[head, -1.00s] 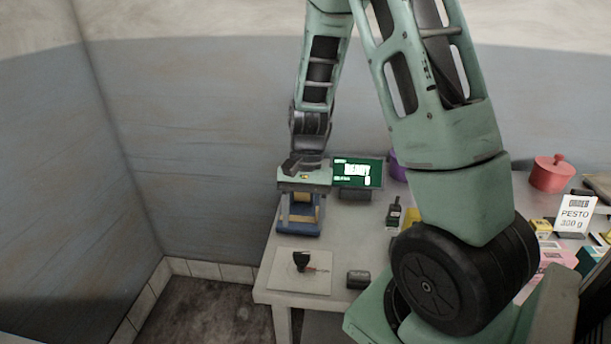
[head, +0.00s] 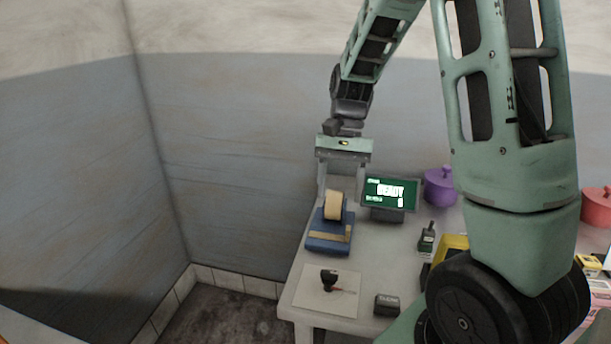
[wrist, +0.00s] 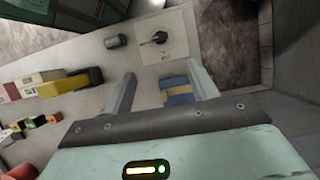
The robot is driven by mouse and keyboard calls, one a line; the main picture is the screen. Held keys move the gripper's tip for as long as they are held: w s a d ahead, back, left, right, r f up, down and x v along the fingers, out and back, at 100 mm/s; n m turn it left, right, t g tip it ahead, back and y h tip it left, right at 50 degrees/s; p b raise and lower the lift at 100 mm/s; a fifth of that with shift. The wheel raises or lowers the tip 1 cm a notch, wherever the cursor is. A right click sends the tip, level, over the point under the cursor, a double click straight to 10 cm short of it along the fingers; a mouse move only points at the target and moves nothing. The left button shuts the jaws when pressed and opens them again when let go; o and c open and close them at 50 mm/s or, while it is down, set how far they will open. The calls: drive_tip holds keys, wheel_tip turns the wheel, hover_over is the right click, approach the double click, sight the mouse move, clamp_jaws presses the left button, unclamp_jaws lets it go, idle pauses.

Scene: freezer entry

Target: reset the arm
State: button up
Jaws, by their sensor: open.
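My gripper (head: 342,188) is open and empty, its fingers pointing down above and behind the blue tape dispenser (head: 330,243). The dispenser carries a roll of tan tape (head: 334,206) and stands on the table. In the wrist view, my gripper (wrist: 160,88) shows two spread fingers with the blue dispenser (wrist: 178,96) partly hidden behind the right finger and palm. My arm reaches in from the top right of the head view.
A green-lit screen (head: 391,193) stands right of the gripper. A purple pot (head: 440,187), a handheld device (head: 427,239), a dark block (head: 387,305) and a white sheet with a dark-handled tool (head: 328,281) are on the table (head: 372,262). A red pot (head: 597,209) is at right.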

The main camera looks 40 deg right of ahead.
drive_tip(key=s+a+n+h, duration=0.2)
drive_tip(key=s+a+n, duration=0.2)
drive_tip(key=a+n, duration=0.9)
drive_tip(key=s+a+n+t+h, duration=0.1)
drive_tip(key=s+a+n, duration=0.4)
drive_tip(key=s+a, duration=0.7)
drive_tip(key=shift+a+t, duration=0.8)
drive_tip(key=shift+a, duration=0.3)
